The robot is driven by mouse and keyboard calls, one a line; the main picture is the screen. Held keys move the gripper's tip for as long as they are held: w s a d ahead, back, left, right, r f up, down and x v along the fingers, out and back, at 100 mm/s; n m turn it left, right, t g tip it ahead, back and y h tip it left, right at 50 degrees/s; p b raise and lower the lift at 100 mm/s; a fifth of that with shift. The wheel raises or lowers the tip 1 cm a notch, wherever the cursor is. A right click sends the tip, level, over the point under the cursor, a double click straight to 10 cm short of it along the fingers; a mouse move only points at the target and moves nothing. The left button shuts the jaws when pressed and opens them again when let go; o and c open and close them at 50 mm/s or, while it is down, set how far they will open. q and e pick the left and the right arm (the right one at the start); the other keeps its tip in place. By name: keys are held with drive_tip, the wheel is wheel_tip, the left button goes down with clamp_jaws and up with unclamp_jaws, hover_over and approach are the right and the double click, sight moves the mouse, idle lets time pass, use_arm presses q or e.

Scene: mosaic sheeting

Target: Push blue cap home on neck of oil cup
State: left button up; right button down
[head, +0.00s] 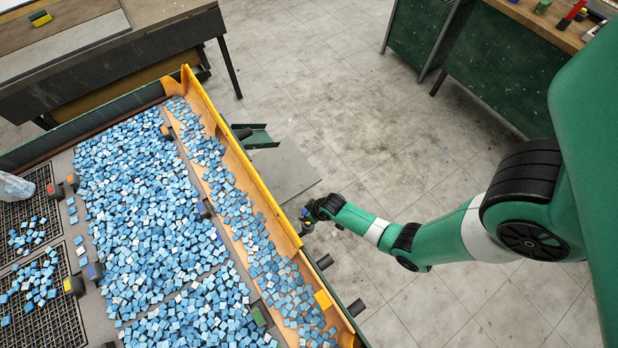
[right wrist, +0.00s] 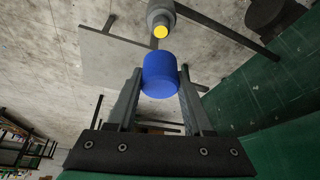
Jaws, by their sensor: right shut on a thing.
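The blue cap (right wrist: 160,74) is a short, plain cylinder in the right wrist view. My right gripper (right wrist: 156,84) is shut on it, one finger on each side. Just beyond the cap is a grey rounded fitting (right wrist: 160,14) with a yellow end, which looks like the oil cup and its neck. A small gap shows between the cap and the yellow end in this view; the true distance is hard to judge. My left gripper is not in view.
The table's yellow rim (head: 240,155) runs close to my right gripper, with dark stubs (head: 325,262) jutting from its side. Blue mosaic tiles (head: 150,220) cover the table. A grey plate (head: 283,170) lies beyond the gripper. The floor to the right is open up to a green bench (head: 490,75).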

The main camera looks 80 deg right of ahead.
wheel_tip(320, 180, down, 6)
drive_tip(key=b, duration=0.5)
drive_tip(key=shift+f+b, duration=1.85)
drive_tip(key=shift+f, duration=0.15)
idle(1.5)
drive_tip(key=shift+c, duration=1.1)
unclamp_jaws()
drive_tip(key=shift+s+a+r, duration=0.1)
drive_tip(key=shift+r, duration=0.05)
drive_tip(key=p+v, duration=0.6)
drive_tip(key=v, duration=0.5)
drive_tip(key=shift+r+p, duration=0.2)
drive_tip(key=shift+p, duration=0.2)
drive_tip(key=shift+s, duration=0.1)
